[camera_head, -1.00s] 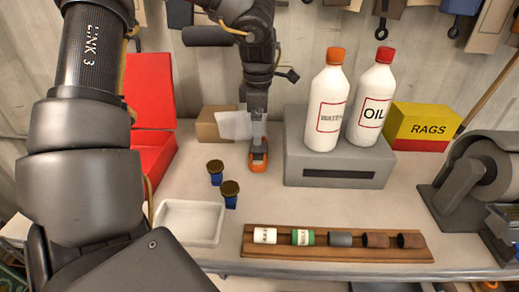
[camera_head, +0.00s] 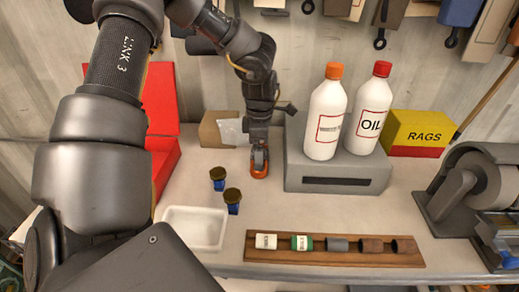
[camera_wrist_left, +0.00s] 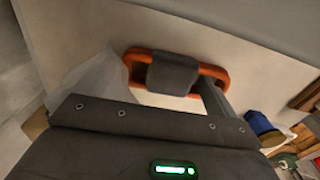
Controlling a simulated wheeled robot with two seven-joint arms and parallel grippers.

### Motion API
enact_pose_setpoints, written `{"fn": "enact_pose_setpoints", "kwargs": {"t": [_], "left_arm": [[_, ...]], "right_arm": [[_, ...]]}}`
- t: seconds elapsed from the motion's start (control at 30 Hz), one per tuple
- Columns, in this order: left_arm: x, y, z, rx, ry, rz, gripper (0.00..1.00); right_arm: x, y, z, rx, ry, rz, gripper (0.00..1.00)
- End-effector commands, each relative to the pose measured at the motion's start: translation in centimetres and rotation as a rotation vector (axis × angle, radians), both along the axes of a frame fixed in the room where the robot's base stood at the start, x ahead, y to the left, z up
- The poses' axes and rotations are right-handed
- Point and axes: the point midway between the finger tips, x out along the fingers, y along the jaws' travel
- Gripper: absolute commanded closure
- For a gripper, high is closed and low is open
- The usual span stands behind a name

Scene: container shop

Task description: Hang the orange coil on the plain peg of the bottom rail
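The orange coil (camera_head: 259,162) is near the back of the bench, left of the grey box. In the left wrist view it is an oblong orange loop (camera_wrist_left: 216,73) with a dark grey block across its middle. My left gripper (camera_head: 258,146) points down right at the coil. A dark finger reaches it in the wrist view. Whether the fingers press on the coil, and whether it is off the bench, I cannot tell. I do not make out the plain peg or the bottom rail. My right gripper is not in view.
The white bottle (camera_head: 325,115) and the oil bottle (camera_head: 369,110) stand on a grey box (camera_head: 337,171) to the right. A cardboard box (camera_head: 213,130), red case (camera_head: 160,158), two blue pieces (camera_head: 232,202), white tray (camera_head: 195,229) and wooden rack (camera_head: 335,255) surround the clear middle.

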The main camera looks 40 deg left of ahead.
Motion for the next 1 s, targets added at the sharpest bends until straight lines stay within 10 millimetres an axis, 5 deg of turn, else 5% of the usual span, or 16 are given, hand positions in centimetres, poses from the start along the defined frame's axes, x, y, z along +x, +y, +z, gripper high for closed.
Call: {"fn": "enact_pose_setpoints", "kwargs": {"t": [0.33,0.73,1.0], "left_arm": [[0.0,0.0,0.0,0.001,-0.001,0.000,0.49],[0.2,0.0,1.3,0.001,-0.004,-0.001,0.49],[0.2,0.0,7.4,0.001,-0.010,0.000,0.49]], "right_arm": [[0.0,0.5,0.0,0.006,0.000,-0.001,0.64],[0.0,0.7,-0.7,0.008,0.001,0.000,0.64],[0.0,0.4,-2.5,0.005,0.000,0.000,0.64]]}}
